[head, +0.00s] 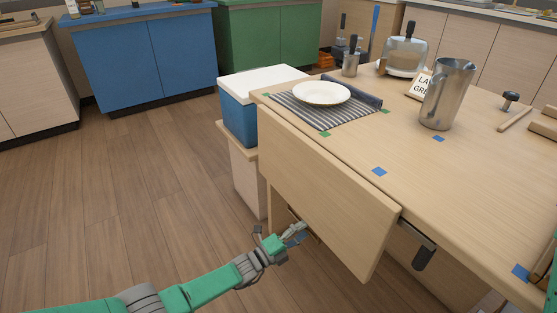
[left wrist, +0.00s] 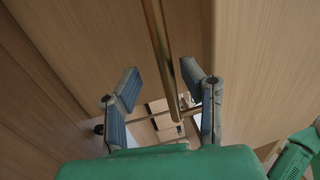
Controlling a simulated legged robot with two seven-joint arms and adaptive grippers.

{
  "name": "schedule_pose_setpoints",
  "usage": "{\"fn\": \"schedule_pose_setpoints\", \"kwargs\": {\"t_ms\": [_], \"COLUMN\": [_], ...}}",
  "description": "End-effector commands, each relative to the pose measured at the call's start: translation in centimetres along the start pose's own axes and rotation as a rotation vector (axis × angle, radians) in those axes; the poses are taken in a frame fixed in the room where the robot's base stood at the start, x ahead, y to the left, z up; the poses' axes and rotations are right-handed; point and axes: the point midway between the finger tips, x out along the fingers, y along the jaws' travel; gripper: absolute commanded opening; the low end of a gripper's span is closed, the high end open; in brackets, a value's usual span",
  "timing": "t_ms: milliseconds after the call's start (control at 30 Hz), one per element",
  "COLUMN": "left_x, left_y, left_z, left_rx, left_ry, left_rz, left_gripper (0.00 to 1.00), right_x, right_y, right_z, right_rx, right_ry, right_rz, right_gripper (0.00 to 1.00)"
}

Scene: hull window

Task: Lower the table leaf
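The table leaf (head: 320,195) is a pale wood panel at the left side of the table (head: 455,170). It hangs steeply down from the tabletop edge. My left gripper (head: 296,236) is beside the leaf's lower edge; part of the hand's surroundings is hidden under the leaf. In the left wrist view my left gripper (left wrist: 160,85) is open, its blue-grey pads apart. A brass rod (left wrist: 163,55) shows between the fingers; I cannot tell whether they touch it. A dark lever on a grey plate (head: 422,257) is on the table's side, right of the leaf. My right gripper is out of view.
On the table are a white plate (head: 321,93) on a striped mat (head: 322,116), a metal pitcher (head: 447,95), and several small tools. A blue-and-white cooler (head: 240,115) stands behind the leaf. The wood floor (head: 120,190) to the left is clear.

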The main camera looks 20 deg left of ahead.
Motion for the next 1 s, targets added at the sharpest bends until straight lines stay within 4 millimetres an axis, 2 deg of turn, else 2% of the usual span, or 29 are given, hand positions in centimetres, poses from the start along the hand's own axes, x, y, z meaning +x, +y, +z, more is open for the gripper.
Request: {"fn": "schedule_pose_setpoints", "kwargs": {"t_ms": [167, 1000], "left_x": [-0.3, -6.7], "left_y": [-0.2, -0.4], "left_z": [0.2, 0.3], "left_rx": [0.001, 0.001], "left_ry": [-0.001, -0.003], "left_rz": [-0.002, -0.006], "left_gripper": [0.36, 0.36], "right_x": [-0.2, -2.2], "right_y": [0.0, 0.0], "right_z": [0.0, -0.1], "right_rx": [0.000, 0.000], "right_ry": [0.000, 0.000], "right_rz": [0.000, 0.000], "right_gripper": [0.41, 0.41]}}
